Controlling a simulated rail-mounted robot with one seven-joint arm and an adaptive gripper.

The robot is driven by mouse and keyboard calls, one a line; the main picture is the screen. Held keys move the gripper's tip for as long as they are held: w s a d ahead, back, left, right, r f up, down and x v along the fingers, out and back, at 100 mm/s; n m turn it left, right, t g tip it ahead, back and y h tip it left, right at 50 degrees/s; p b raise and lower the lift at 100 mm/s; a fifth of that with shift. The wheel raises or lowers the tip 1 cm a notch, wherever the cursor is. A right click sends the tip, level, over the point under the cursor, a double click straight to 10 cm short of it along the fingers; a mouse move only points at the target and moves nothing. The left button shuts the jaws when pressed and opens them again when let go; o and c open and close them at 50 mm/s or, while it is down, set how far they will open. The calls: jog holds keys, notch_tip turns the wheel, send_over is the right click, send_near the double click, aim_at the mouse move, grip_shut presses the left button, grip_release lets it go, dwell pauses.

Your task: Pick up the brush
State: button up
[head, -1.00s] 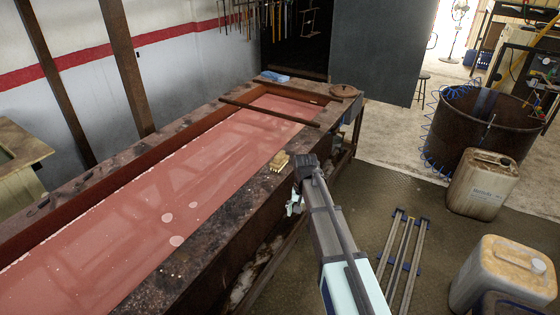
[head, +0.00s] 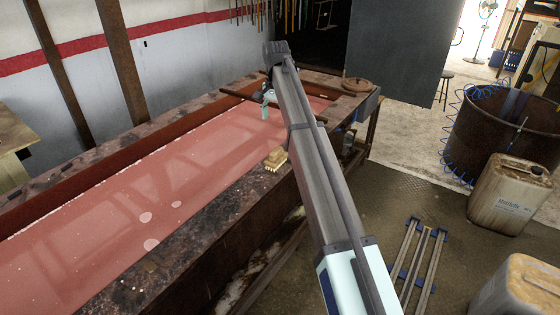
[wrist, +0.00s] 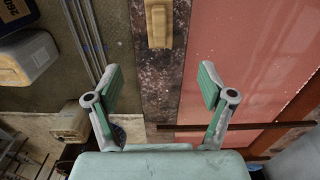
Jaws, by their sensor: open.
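The brush (head: 276,158) is a small tan, wooden-looking block. It lies on the dark near rim of the long tank, just left of my arm in the head view. In the wrist view the brush (wrist: 158,24) is at the top centre on the speckled rim, beyond the fingertips and roughly in line with the gap between them. My gripper (wrist: 160,84) is open and empty, its two green-padded fingers spread wide. In the head view my gripper (head: 266,98) is above the tank's far part, past the brush and apart from it. My arm partly hides it there.
The long tank (head: 215,210) holds reddish liquid, and a rusty bar (wrist: 230,127) crosses it. A round brown lid (head: 357,85) sits on the far corner. Jerrycans (head: 512,193), metal rails (head: 418,262) and a large drum (head: 500,125) stand right of the tank.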

aim_at(276, 150)
notch_tip(276, 150, down, 11)
jog(key=p, duration=0.3)
jog(key=shift+s, duration=0.15)
jog(key=shift+f+p, duration=1.2)
jog(key=shift+f, duration=1.5)
jog(key=c, duration=1.3)
